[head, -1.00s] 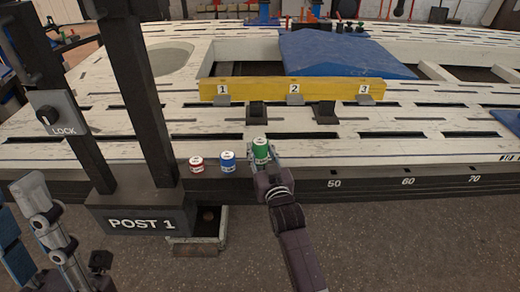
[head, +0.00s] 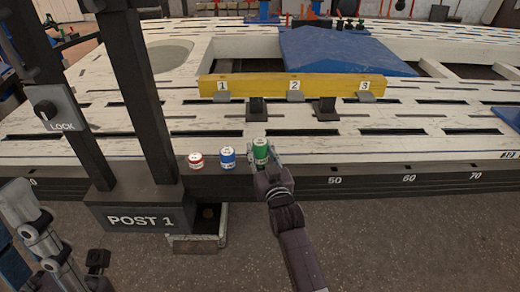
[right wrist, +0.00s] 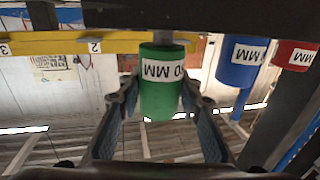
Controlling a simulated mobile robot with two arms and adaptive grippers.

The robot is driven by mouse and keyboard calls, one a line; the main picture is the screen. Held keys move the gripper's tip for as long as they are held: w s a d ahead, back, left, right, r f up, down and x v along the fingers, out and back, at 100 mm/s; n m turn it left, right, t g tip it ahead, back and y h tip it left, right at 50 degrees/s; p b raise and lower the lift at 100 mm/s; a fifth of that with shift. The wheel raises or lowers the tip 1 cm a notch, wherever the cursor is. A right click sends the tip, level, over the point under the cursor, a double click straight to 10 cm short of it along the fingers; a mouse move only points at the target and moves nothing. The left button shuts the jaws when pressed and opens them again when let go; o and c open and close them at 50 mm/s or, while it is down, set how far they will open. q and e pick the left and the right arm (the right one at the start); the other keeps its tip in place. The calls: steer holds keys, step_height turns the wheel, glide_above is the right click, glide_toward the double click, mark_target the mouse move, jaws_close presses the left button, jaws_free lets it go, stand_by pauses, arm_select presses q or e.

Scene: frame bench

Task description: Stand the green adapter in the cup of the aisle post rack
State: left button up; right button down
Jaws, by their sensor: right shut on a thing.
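The green adapter (head: 260,149) is upright at the table's near edge, just right of the blue one. My right gripper (head: 263,160) is shut on it; in the right wrist view the adapter (right wrist: 160,85) shows between the two fingers, its label upside down, with a short grey stem at its upper end in the picture. I cannot tell whether it still touches its place. A cup of the aisle post rack is not clearly identifiable. At the left, parts of my left arm (head: 45,230) show; its fingertips cannot be made out.
A blue adapter (head: 227,159) and a red adapter (head: 195,160) stand close to the left of the green one. The dark POST 1 frame (head: 140,219) rises further left, with an open box (head: 195,244) by its foot. A yellow numbered bar (head: 260,88) lies beyond.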

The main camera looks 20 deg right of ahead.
steer(key=shift+f+b, duration=0.4)
steer(key=shift+f, duration=0.25)
steer(key=c, duration=1.3)
jaws_free()
steer(key=shift+f, duration=0.15)
steer(key=s, duration=1.2)
steer(key=shift+a, duration=0.35)
